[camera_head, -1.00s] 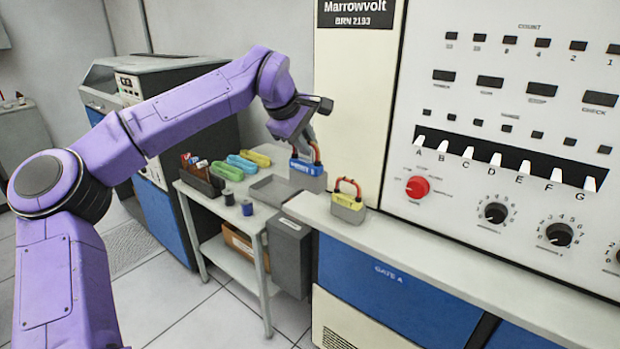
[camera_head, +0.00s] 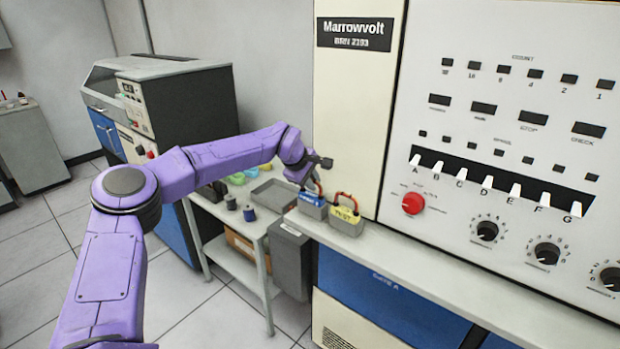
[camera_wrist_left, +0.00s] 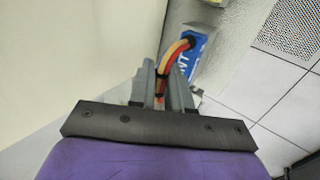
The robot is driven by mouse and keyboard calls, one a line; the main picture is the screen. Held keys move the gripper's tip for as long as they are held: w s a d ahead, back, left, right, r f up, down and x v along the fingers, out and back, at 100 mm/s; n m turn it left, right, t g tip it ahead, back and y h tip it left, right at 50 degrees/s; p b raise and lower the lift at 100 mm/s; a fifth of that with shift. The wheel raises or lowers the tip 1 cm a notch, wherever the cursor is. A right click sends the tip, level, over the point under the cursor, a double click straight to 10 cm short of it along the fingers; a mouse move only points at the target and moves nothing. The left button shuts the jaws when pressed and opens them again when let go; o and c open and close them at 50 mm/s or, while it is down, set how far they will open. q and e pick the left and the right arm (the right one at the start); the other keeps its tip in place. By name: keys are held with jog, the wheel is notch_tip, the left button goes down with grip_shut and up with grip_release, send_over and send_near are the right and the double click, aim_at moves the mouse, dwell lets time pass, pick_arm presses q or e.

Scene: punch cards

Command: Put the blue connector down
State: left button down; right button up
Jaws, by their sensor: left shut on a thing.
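The blue connector (camera_head: 313,203) is a grey block with a blue face and a red-orange cable loop. It is at the left end of the pale ledge in the head view, close beside the yellow connector (camera_head: 345,216). I cannot tell whether its base touches the ledge. My left gripper (camera_head: 307,186) is just above it, shut on its loop. In the left wrist view, the fingers (camera_wrist_left: 162,90) close around the red and yellow strands, and the blue face (camera_wrist_left: 188,58) shows beyond them. The fingers hide part of the loop. My right gripper is not in view.
The pale ledge (camera_head: 420,258) runs right below the switch panel (camera_head: 500,150). A low side table to the left carries a grey tray (camera_head: 276,195), dark spools (camera_head: 249,213) and coloured connectors. A cream cabinet wall (camera_head: 345,120) stands close behind the gripper.

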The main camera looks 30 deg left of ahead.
pick_arm(q)
jog(key=c, duration=1.1)
grip_release()
jog(key=shift+d+f, duration=0.1)
jog(key=shift+d, duration=0.05)
jog(key=b+v, duration=0.3)
jog(key=v, duration=0.9)
